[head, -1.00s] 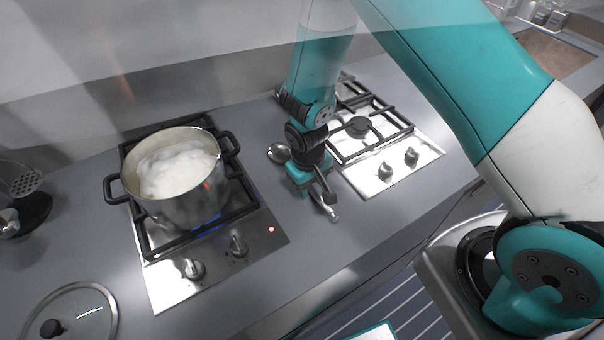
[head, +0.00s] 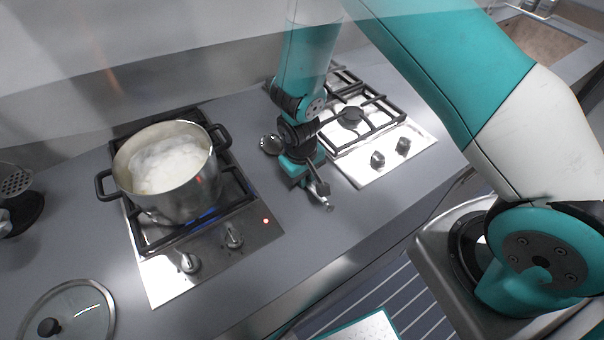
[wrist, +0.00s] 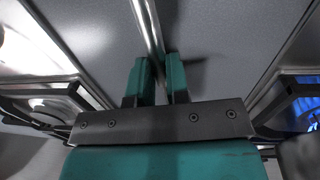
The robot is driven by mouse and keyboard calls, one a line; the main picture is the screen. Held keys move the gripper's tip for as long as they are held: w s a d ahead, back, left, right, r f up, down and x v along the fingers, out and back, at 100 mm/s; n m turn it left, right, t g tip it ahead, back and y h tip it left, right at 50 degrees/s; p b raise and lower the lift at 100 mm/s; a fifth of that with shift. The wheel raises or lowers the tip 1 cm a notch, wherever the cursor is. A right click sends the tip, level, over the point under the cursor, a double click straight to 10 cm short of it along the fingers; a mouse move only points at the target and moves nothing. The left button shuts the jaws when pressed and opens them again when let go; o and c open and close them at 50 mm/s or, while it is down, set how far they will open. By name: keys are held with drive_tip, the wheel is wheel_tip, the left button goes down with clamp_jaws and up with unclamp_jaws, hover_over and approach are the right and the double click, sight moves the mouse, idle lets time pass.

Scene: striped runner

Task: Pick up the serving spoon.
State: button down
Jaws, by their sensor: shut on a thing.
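The serving spoon (head: 270,144) is metal. In the head view its round bowl shows just left of my gripper (head: 314,184), between the two hobs, and its handle end shows on the near side of the jaws. In the wrist view the shiny handle (wrist: 151,28) runs between the two teal fingers of my gripper (wrist: 157,70), which are shut on it. My wrist hides the middle of the spoon in the head view. I cannot tell whether the spoon touches the counter.
A steel pot (head: 178,185) with foamy white contents stands on the lit left hob (head: 210,254). The right hob (head: 382,155) is empty. A glass lid (head: 85,312) lies at the front left. A slotted utensil (head: 15,180) is at the left edge. The counter (head: 300,235) before my gripper is clear.

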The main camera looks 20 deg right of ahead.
wheel_tip(320, 180, up, 20)
drive_tip(key=b, duration=0.3)
drive_tip(key=shift+f+b, duration=0.15)
drive_tip(key=shift+b, duration=0.2)
